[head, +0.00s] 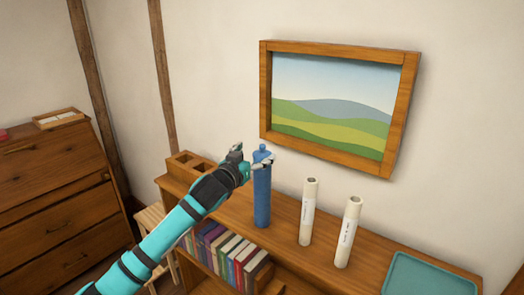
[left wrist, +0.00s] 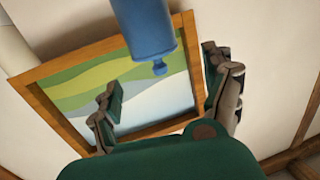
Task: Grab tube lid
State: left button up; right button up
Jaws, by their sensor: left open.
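A tall blue tube (head: 262,200) stands upright on the wooden shelf top. Its blue lid with a small round knob (head: 262,148) is at its upper end. In the left wrist view the tube shows upside down, with the lid (left wrist: 150,50) and knob pointing down between the fingers. My left gripper (head: 264,161) is open at the lid's height, and its fingers (left wrist: 163,72) are spread to either side of the lid. I cannot tell whether a finger touches it. The gripper partly hides the lid in the head view. My right gripper is not in view.
Two white tubes (head: 308,212) stand right of the blue tube. A teal tray (head: 428,262) lies at the right end of the shelf (head: 285,240). A wooden divided box (head: 180,166) is behind my arm. Books fill a lower shelf. A framed picture (head: 265,95) hangs behind.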

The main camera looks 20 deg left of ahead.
aim_at(261, 149)
pick_arm(q)
jog(key=w, duration=0.2)
jog(key=w+p, duration=0.1)
jog(key=w, duration=0.1)
jog(key=shift+d, duration=0.4)
jog(key=shift+r, duration=0.1)
jog(key=c, duration=1.6)
